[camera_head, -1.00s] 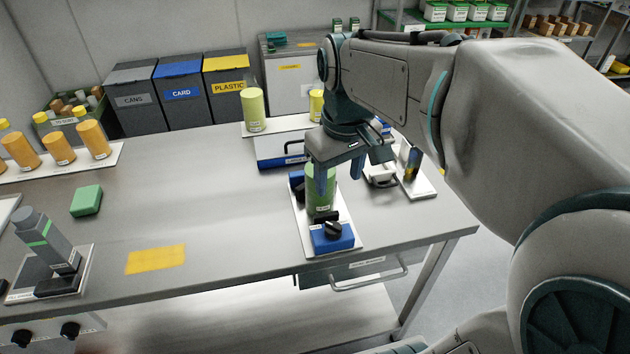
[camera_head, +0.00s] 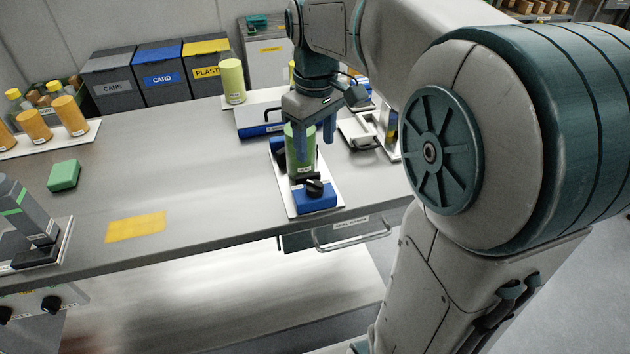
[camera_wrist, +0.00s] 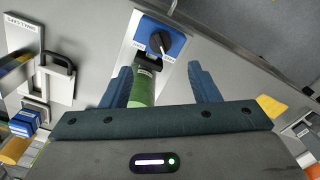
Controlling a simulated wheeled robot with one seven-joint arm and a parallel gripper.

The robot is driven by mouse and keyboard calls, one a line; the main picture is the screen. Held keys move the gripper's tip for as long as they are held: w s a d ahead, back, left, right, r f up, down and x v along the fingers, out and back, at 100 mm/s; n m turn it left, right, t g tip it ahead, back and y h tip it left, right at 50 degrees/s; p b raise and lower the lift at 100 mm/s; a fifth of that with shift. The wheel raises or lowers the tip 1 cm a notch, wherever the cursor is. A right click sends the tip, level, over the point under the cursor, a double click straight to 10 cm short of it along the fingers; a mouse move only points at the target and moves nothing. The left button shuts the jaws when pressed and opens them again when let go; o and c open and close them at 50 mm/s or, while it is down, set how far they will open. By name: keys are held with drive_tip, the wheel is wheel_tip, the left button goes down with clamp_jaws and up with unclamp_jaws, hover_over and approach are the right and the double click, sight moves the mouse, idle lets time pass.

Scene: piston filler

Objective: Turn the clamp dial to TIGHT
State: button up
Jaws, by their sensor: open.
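The clamp dial is a black knob (camera_head: 314,187) on a blue block (camera_head: 316,201) at the front end of a white base plate (camera_head: 332,207). It also shows in the wrist view (camera_wrist: 160,42), with a pale pointer line. My gripper (camera_head: 318,140) is open, fingers pointing down, beside the upper part of the cylinder. In the wrist view the two blue fingers (camera_wrist: 165,85) are apart, with the cylinder (camera_wrist: 143,88) nearer the left finger.
A white plate with a handled device (camera_head: 357,132) lies to the right. A blue-fronted box (camera_head: 258,130) and another green cylinder (camera_head: 232,80) stand behind. A yellow mat (camera_head: 136,227) and green block (camera_head: 64,176) lie left. The table between is clear.

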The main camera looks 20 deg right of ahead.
sight(315, 186)
wheel_tip(315, 186, down, 11)
drive_tip(key=shift+r+b, duration=0.1)
drive_tip(key=shift+b, duration=0.55)
drive_tip(key=c, duration=1)
